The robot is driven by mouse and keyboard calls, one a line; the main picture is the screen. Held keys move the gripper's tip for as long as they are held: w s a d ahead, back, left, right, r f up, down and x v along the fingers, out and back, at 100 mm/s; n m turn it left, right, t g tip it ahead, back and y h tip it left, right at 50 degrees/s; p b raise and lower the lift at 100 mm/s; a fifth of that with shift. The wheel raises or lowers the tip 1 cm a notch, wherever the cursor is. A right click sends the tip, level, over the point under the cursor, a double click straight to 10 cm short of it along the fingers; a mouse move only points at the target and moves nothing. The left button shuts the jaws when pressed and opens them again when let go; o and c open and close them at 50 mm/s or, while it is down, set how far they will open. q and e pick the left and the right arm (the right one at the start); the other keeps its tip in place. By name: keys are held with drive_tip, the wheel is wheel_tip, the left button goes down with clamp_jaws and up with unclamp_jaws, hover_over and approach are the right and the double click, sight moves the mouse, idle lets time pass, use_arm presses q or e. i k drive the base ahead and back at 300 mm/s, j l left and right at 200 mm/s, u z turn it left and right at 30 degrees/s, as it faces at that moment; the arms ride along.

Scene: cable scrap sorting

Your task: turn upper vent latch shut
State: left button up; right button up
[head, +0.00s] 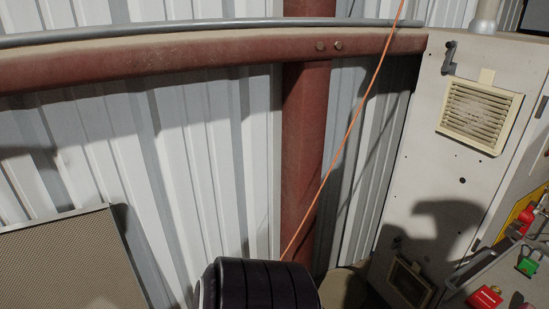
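The upper vent (480,115) is a cream slatted panel on the face of the grey cabinet at the right. A dark lever-like fitting (449,57) sits on the cabinet above and left of the vent, apart from its frame. It stands nearly upright. A small cream tab (487,76) sticks up from the vent's top edge. I cannot tell for certain which of these two is the latch. Neither of my grippers is in view, and nothing touches the vent. An arm-like shadow falls on the cabinet below the vent.
A lower vent (410,284) is partly shaded near the cabinet's foot. Red padlock-like items (485,298) and a green one (528,265) lie at the right. An orange cable (345,140) hangs past a rust-red post (305,150). A mesh panel (70,262) stands lower left.

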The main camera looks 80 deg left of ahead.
sight(451, 46)
drive_tip(key=u, duration=1.6)
